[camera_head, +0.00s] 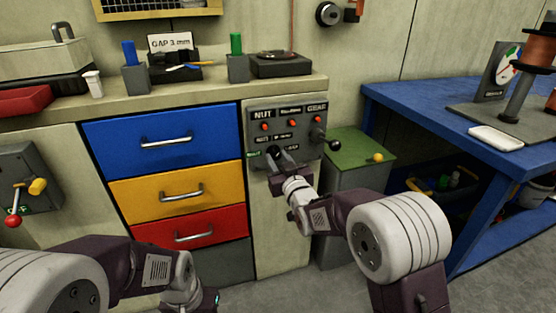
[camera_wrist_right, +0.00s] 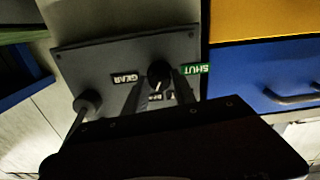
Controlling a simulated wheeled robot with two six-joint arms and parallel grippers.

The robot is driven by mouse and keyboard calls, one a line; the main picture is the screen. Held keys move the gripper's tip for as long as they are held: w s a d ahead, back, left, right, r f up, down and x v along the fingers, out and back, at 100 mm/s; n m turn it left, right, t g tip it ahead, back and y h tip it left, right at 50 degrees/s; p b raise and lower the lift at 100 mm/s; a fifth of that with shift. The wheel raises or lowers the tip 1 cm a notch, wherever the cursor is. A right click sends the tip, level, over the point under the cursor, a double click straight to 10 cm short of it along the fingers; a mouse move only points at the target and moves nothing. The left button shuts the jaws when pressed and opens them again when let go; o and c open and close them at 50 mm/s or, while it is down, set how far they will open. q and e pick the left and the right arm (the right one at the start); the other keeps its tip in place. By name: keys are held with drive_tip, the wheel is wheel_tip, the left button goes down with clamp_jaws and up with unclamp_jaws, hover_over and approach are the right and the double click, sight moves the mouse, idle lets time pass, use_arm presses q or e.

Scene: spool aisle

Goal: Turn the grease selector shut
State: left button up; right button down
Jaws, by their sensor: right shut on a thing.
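The grease selector is a dark round knob low on a grey panel (camera_head: 262,133) at the right end of the counter. My right gripper (camera_head: 281,160) is at the knob and hides most of it in the head view. In the right wrist view the knob (camera_wrist_right: 158,72) shows between the two fingers, which are shut on it. A small light mark shows on the knob's lower side. My left arm is low at the left; its fingers cannot be made out.
A lever with a black ball (camera_head: 335,144) sticks out at the panel's right. Drawers with handles, including a blue one (camera_head: 165,141), are left of the panel. A green-topped bin (camera_head: 350,146) and blue bench (camera_head: 420,105) stand to the right.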

drive_tip(key=n, duration=0.6)
drive_tip(key=n+b, duration=0.1)
drive_tip(key=n, duration=0.4)
drive_tip(key=shift+n, duration=0.3)
drive_tip(key=n, duration=1.2)
drive_tip(key=shift+f+b, duration=0.1)
drive_tip(key=shift+b, duration=0.25)
drive_tip(key=c, duration=1)
unclamp_jaws()
